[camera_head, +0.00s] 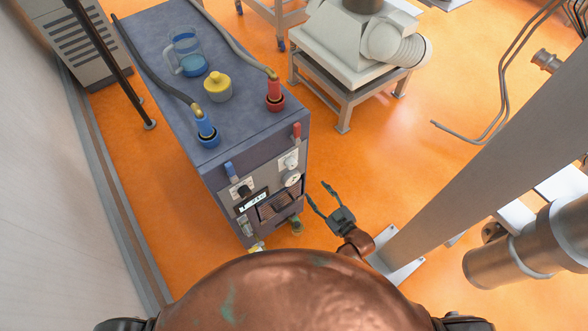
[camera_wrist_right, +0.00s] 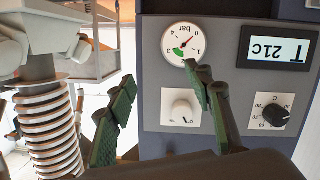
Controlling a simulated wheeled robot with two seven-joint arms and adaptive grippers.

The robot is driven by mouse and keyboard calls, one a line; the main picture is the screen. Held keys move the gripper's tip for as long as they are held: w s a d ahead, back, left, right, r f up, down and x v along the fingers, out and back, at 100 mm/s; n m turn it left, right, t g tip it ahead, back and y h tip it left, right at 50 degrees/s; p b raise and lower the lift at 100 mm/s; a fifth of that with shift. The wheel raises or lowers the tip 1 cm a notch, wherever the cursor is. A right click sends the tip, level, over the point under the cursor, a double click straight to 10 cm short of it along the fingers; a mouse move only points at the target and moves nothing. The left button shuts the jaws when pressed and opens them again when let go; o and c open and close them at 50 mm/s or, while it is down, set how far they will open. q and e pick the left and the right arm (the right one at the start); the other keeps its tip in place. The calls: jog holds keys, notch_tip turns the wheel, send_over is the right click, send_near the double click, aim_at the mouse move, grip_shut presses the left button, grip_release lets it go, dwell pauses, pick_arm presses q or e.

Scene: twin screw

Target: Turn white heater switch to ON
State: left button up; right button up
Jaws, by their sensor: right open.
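The white heater switch (camera_wrist_right: 181,108) is a round white knob on a light panel, below the pressure gauge in the right wrist view. In the head view the switch (camera_head: 290,161) is small on the front of the dark blue heater unit (camera_head: 270,120). My right gripper (camera_head: 316,190) is open, to the right of the unit's front, with nothing between its fingers. In the right wrist view its green-padded fingers (camera_wrist_right: 160,75) are spread, and the right finger overlaps the panel close to the switch. The marking the switch points at is too small to read. My left gripper is not in view.
A red lever (camera_head: 297,131) and a blue lever (camera_head: 229,169) stick out of the unit. A grey post (camera_head: 480,150) stands at the right.

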aim_at(294, 166)
jog(key=a+r+n+t+y, duration=0.1)
jog(key=a+r+n+y, duration=0.1)
jog(key=a+r, duration=0.5)
jog(key=w, duration=0.2)
jog(key=w+a+r+b, duration=0.1)
jog(key=w, duration=0.1)
jog(key=w+a+r, duration=0.1)
jog(key=w, duration=0.1)
jog(key=shift+w+a, duration=0.1)
jog(key=shift+w, duration=0.15)
jog(key=shift+f+m, duration=0.1)
jog(key=shift+m, duration=0.2)
jog(key=c, duration=1.2)
